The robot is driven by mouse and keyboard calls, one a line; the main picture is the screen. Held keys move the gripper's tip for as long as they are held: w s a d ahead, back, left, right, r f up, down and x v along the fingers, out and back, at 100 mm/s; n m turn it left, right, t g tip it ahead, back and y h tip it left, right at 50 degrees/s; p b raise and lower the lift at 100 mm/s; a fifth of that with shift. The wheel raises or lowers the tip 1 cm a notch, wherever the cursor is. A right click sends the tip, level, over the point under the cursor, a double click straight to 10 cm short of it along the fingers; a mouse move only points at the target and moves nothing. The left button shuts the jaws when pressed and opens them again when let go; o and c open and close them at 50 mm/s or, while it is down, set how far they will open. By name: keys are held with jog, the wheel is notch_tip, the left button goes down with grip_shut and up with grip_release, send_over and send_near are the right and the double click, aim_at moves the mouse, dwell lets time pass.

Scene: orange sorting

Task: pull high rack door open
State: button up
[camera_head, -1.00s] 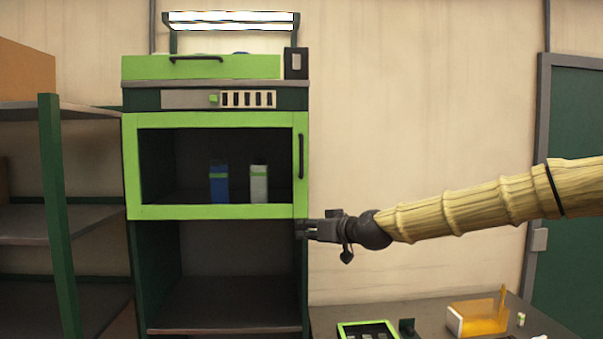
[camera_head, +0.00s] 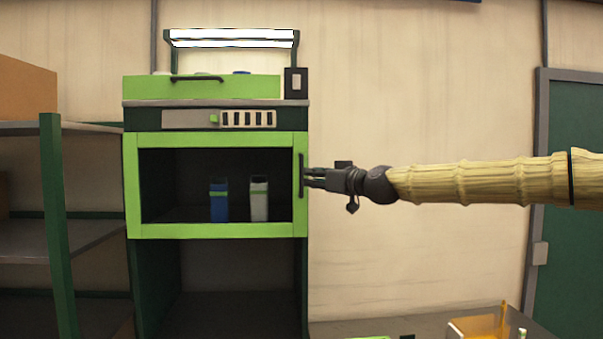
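The high rack door is a bright green frame (camera_head: 215,231) on the dark green rack, and it looks closed. Its dark vertical handle (camera_head: 301,176) is on the right side of the frame. My gripper (camera_head: 308,178) comes in from the right, level with the handle, with its fingertips at or just beside it. I cannot tell whether the fingers touch the handle or how far apart they are.
An open shelf unit (camera_head: 55,220) stands at the left. A table with an orange box (camera_head: 478,328) is at the lower right.

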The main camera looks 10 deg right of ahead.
aim_at(302, 192)
jog(key=shift+p+x, duration=1.4)
jog(key=shift+x, duration=1.65)
grip_shut()
